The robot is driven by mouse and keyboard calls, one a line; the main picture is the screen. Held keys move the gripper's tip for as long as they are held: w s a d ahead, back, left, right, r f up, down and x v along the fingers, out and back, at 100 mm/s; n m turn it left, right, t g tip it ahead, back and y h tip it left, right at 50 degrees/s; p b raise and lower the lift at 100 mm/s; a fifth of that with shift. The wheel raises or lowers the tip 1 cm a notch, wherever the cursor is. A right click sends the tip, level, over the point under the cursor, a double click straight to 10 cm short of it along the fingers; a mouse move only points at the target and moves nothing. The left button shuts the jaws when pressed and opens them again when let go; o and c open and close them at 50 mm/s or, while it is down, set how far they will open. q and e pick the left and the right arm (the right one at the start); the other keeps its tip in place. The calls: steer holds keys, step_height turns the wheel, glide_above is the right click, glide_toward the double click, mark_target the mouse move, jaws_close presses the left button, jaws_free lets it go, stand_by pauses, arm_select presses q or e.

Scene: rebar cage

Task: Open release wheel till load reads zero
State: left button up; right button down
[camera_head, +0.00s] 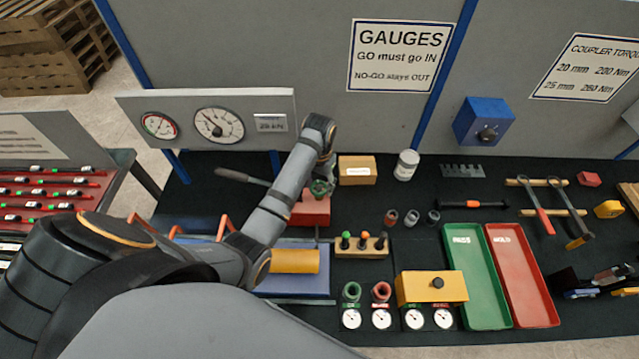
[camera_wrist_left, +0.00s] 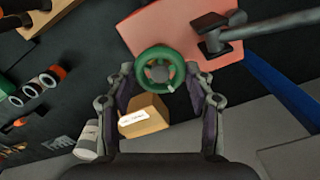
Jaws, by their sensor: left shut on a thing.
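The green release wheel (camera_head: 322,189) sits on the red pump block (camera_head: 311,212) at the back of the bench. In the left wrist view the wheel (camera_wrist_left: 160,73) lies between the fingertips. My left gripper (camera_head: 321,182) points down over the wheel and is shut on it. In the wrist view its fingertips (camera_wrist_left: 162,78) sit on either side of the rim. The large gauge (camera_head: 219,125) on the grey panel has its needle toward the upper left, off to one side. The small display (camera_head: 270,123) beside it is too small to read. My right gripper is not in view.
A pump handle (camera_head: 240,176) sticks out left of the red block. A cardboard box (camera_head: 357,170) and a white cup (camera_head: 406,165) stand close to the right. A wooden holder (camera_head: 361,250) with coloured pegs and a yellow cylinder (camera_head: 295,261) lie nearer the front.

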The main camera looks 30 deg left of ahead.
arm_select(q)
steer(key=n, duration=0.9)
steer(key=shift+a, duration=0.1)
steer(key=n, duration=0.4)
steer(key=shift+n, duration=0.3)
steer(key=n, duration=0.8)
steer(key=shift+s, duration=0.1)
steer(key=n, duration=0.4)
steer(key=shift+r+n, duration=0.1)
steer(key=shift+n, duration=0.2)
steer(key=n, duration=0.4)
steer(key=shift+n, duration=1.9)
steer(key=shift+r, duration=0.1)
